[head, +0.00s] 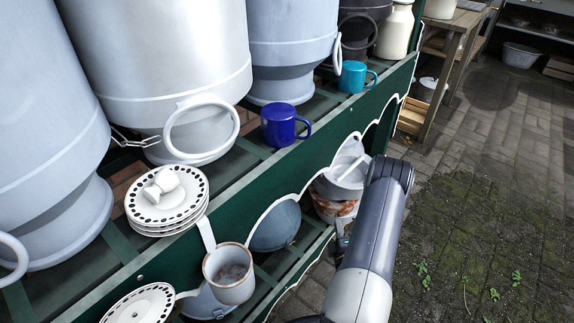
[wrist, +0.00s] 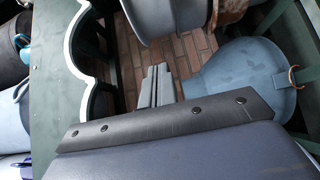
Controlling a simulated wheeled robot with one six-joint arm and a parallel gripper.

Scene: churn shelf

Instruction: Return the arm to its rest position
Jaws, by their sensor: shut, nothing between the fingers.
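My arm (head: 370,240) stands in front of the green shelf in the head view, at the lower right of centre. My gripper is not clearly visible there. In the wrist view my gripper (wrist: 156,86) shows as two grey fingers pressed together with nothing between them. They point toward the lower part of the shelf, with brick paving behind. The green scalloped shelf edge (wrist: 60,100) is to their left.
The shelf holds large milk churns (head: 165,60), a blue mug (head: 284,126), a teal mug (head: 354,77) and stacked plates (head: 150,212). A whitish mug (head: 230,273) hangs below. In the wrist view a blue-grey rounded vessel (wrist: 240,75) is right of the fingers. Mossy paving (head: 480,240) at right is open.

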